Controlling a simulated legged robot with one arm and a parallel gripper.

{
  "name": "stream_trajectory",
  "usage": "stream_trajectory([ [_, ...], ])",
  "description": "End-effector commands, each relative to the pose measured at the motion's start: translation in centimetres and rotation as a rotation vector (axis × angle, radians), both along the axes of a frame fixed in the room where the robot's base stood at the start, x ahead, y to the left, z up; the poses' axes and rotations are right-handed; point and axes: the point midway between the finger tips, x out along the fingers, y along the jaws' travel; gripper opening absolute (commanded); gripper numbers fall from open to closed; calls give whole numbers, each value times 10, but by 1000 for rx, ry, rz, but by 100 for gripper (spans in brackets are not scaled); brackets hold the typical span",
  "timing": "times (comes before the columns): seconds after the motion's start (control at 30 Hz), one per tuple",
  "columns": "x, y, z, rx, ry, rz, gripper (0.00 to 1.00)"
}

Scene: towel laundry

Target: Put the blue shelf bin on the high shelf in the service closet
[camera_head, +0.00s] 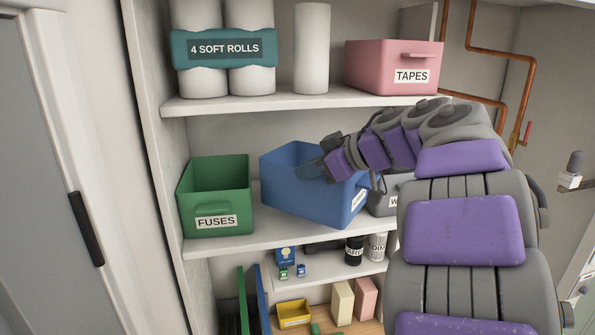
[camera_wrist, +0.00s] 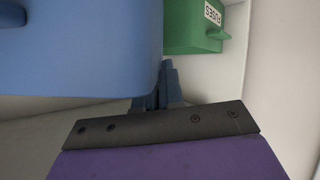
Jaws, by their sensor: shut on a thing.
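The blue shelf bin (camera_head: 306,200) is at the shelf (camera_head: 262,230) below the top one, turned at an angle, its front corner near the shelf edge. I cannot tell whether its base touches the shelf. Its white label faces right and is partly hidden.
A green FUSES bin (camera_head: 213,196) stands close on the left; a grey bin (camera_head: 383,203) is at the right, partly behind my arm. The top shelf (camera_head: 300,98) holds paper rolls (camera_head: 225,48) and a pink TAPES bin (camera_head: 393,67). Cans, boxes and a yellow bin (camera_head: 293,313) are below.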

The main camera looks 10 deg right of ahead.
Motion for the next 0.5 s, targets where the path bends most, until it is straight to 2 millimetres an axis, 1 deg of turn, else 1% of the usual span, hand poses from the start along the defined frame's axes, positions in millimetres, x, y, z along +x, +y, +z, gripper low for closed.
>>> stream_trajectory([
  [0.03,10,1,0,2,1,4,0],
  [0.1,22,1,-1,1,0,3,0],
  [0.5,85,3,-7,2,-2,1,0],
])
